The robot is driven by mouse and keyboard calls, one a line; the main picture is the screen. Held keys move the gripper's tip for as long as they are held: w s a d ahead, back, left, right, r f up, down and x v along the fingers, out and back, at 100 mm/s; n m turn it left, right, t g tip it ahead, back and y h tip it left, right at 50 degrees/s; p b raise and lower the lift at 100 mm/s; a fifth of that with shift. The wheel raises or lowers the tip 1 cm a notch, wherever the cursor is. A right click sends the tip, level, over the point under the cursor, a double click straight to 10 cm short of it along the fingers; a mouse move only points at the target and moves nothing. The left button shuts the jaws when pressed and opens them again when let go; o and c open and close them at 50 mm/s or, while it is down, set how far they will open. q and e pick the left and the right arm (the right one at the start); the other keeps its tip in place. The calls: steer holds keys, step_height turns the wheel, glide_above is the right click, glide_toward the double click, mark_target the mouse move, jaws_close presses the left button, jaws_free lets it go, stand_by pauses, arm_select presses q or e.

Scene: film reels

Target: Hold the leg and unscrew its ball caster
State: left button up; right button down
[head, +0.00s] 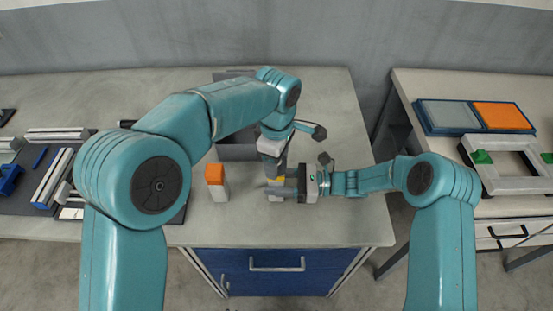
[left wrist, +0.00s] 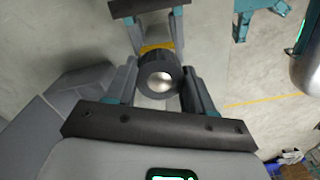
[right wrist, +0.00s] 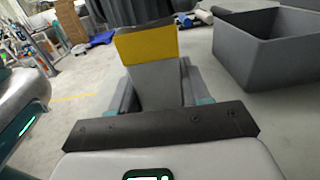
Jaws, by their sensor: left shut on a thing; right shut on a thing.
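The leg (head: 277,198) is a pale grey post with a yellow band, standing at the front of the bench; the right wrist view shows its grey body (right wrist: 154,85) and yellow top (right wrist: 147,46). My right gripper (head: 280,190) comes in level from the right and is shut on the leg. The ball caster (left wrist: 160,76) shows in the left wrist view as a dark collar with a shiny metal ball, just over the yellow band. My left gripper (head: 274,160) points down from above, shut with its fingers on both sides of the collar. In the head view the caster is hidden by the gripper.
An orange-topped white block (head: 215,182) stands just left of the leg. A grey open bin (right wrist: 268,50) stands behind the grippers. Metal profiles and blue parts lie at the far left. A second table at right holds a blue tray (head: 462,132) and a pale frame.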

arm_select(q)
steer(key=n, duration=0.7)
steer(key=shift+n, duration=0.3)
steer(key=shift+r, duration=0.2)
steer(key=shift+r, duration=1)
steer(key=shift+r, duration=2)
arm_select(e)
steer(key=shift+c, duration=2.3)
jaws_free()
